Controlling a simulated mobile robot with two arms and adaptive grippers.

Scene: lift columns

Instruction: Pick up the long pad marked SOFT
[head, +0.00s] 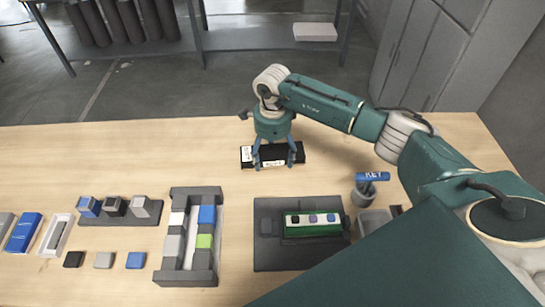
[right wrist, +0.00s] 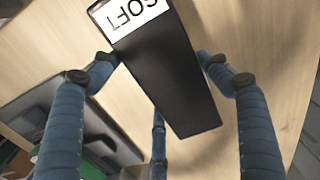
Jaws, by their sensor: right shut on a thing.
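The long black pad (head: 274,153) lies across my right gripper at the far middle of the table. Its white end label reads SOFT in the right wrist view, where the pad (right wrist: 172,75) runs between the fingers. My right gripper (head: 274,163) points down with its blue fingers on both sides of the pad, shut on it. The label end is at the left in the head view. I cannot tell whether the pad is touching the table or slightly above it. My left gripper is not in view.
A dark tray (head: 268,263) with a green block (head: 315,224) stands at the front middle. A blue KEY piece (head: 372,177) is over a grey cup (head: 362,194) on the right. A grey frame (head: 185,279) holds several blocks; more blocks lie left. The table behind is clear.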

